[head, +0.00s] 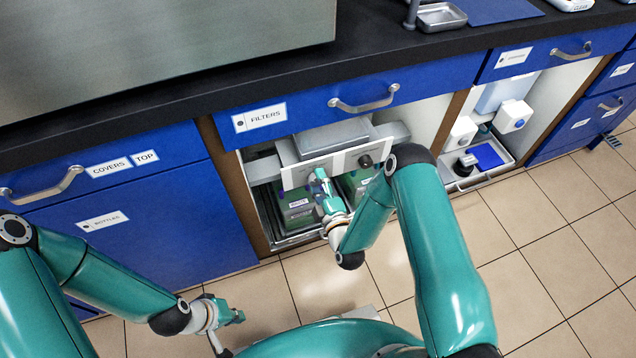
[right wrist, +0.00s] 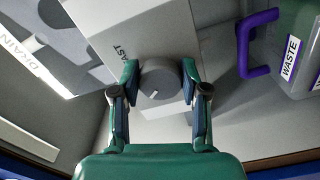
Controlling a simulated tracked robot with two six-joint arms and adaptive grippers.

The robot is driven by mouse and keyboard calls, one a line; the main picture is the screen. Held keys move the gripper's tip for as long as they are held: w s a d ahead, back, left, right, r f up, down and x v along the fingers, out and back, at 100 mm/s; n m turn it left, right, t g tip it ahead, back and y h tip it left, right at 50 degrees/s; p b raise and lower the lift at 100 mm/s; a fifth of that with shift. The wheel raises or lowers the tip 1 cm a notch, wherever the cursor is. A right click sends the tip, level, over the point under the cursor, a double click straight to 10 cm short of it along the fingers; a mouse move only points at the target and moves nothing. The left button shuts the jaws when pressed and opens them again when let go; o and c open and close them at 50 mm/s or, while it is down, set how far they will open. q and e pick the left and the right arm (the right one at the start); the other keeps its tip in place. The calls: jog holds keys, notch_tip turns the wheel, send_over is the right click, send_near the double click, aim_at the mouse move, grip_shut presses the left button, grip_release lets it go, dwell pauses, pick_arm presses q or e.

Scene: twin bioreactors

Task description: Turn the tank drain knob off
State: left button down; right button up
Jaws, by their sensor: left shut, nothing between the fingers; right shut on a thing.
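A round grey knob (right wrist: 158,82) with a short white mark sits on a pale panel (right wrist: 125,30) beside lettering that reads "FAST". My right gripper (right wrist: 160,88) is shut on this knob, one finger on each side, and the white mark points toward the gripper's palm. In the head view my right gripper (head: 318,178) reaches into the open cabinet bay under the filters drawer, at the left part of a pale panel; it hides the knob there. A dark knob (head: 365,161) shows at the panel's right. My left gripper (head: 240,316) is shut and empty, low over the floor.
A "DRAIN" label (right wrist: 28,62) and a "WASTE" container (right wrist: 292,55) with a purple handle (right wrist: 245,45) flank the right gripper. Green-tinted containers (head: 297,210) stand below the panel. The filters drawer (head: 300,112) is close above. The tiled floor at right is clear.

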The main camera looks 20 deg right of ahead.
jog(key=shift+s+a+f+n, duration=0.1)
jog(key=shift+a+n, duration=0.05)
jog(key=shift+n, duration=0.55)
jog(key=o, duration=0.9)
jog(key=shift+o, duration=1.2)
jog(key=s, duration=0.7)
jog(key=shift+s+d, duration=0.15)
jog(key=shift+d, duration=0.1)
